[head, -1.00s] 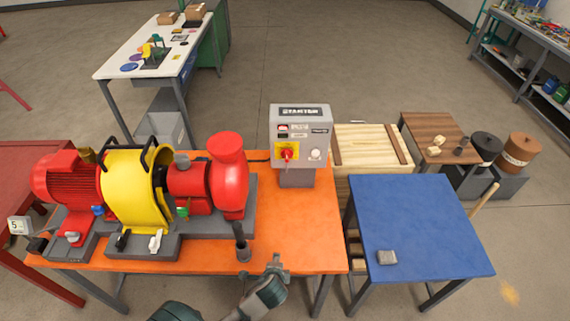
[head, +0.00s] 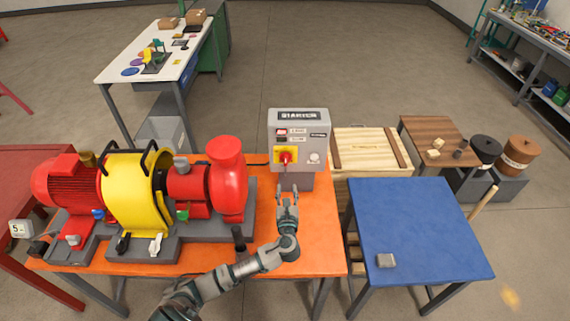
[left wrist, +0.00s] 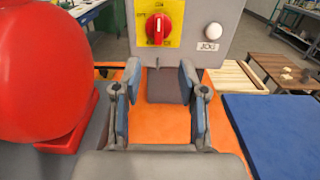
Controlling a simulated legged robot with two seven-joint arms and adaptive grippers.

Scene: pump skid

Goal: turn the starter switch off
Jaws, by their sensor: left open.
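The starter box (head: 298,140) is a grey panel on a short post at the back of the orange table. Its starter switch (head: 286,158) is a red rotary knob on a yellow plate. In the left wrist view the red knob (left wrist: 156,22) stands near the top centre, its pale pointer mark close to vertical. My left gripper (head: 288,190) is just in front of and below the box, open and empty. In the left wrist view its two fingers (left wrist: 166,72) point at the box below the knob, apart from it. My right gripper is not in view.
A red and yellow pump set (head: 130,190) fills the left of the orange table (head: 268,250); its red casing (left wrist: 40,70) is close on my gripper's left. A white button (left wrist: 212,31) sits right of the knob. A blue table (head: 420,225) stands right.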

